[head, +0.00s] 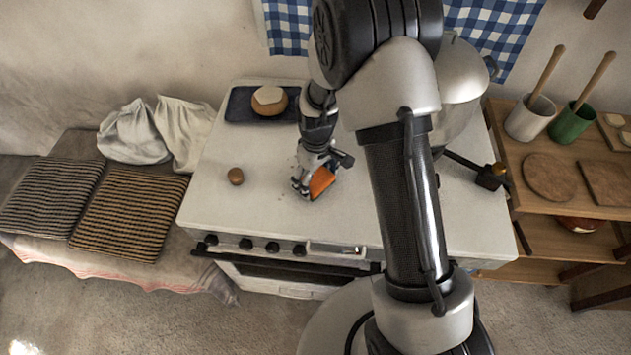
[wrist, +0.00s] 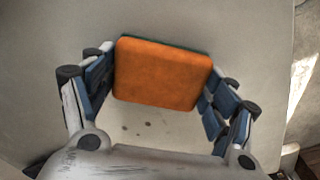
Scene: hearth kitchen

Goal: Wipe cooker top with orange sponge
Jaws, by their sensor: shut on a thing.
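My gripper (head: 308,187) is shut on an orange sponge (head: 321,182), low over the middle of the white cooker top (head: 252,209). In the wrist view the orange sponge (wrist: 163,72) lies between the two fingers of my gripper (wrist: 160,85), orange face toward the camera, with a thin dark green edge along its far side. Several small dark specks (wrist: 137,130) are on the cooker top near the sponge. I cannot tell whether the sponge touches the surface.
A dark blue tray (head: 240,105) with a round, pale-topped item (head: 269,100) is at the back. A dark, long-handled item (head: 490,176) lies at right. A wooden shelf (head: 508,143) with cups stands beyond.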

